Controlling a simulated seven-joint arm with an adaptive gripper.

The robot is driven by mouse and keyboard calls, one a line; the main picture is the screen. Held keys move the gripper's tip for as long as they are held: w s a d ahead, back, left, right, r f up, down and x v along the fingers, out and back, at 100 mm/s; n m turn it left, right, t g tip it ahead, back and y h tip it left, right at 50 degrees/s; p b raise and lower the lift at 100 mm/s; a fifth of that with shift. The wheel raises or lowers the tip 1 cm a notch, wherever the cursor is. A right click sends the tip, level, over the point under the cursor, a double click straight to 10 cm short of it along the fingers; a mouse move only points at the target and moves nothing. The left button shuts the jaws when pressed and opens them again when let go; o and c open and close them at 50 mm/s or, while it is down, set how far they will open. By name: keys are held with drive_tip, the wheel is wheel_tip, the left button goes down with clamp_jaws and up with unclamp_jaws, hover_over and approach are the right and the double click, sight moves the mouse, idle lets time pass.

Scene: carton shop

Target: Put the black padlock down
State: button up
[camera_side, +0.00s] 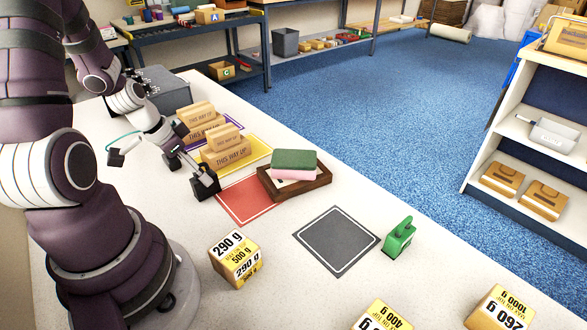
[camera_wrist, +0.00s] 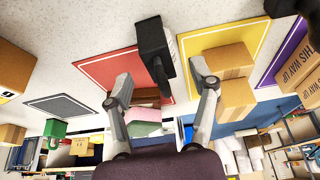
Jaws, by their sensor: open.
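The black padlock (camera_side: 205,184) stands at the near left corner of the red mat (camera_side: 243,206), beside the yellow mat (camera_side: 257,150). In the wrist view, the padlock (camera_wrist: 151,42) overlaps the red mat's edge, with its shackle towards my gripper. My gripper (camera_side: 188,166) is open close by it. Its fingers (camera_wrist: 165,84) are spread to either side of the shackle in the wrist view, with gaps between. I cannot tell exactly how the padlock's base meets the surface.
A wooden tray (camera_side: 319,182) with green and pink blocks overlaps the red mat. Cartons (camera_side: 226,146) stand on the yellow and purple mats. A dark grey mat (camera_side: 336,241) is bare. A green padlock (camera_side: 399,237) and a weight box (camera_side: 235,258) stand nearby.

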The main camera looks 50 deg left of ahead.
drive_tip(key=v, duration=0.9)
drive_tip(key=w+d+r, duration=0.1)
drive_tip(key=d+r, duration=0.3)
drive_tip(key=d, duration=0.3)
drive_tip(key=w+d+r+t, duration=0.1)
drive_tip(key=d+r, duration=0.3)
drive_tip(key=d, duration=0.3)
drive_tip(key=shift+w+d+r, duration=0.25)
drive_tip(key=shift+w+d, duration=0.05)
drive_tip(key=shift+w, duration=0.05)
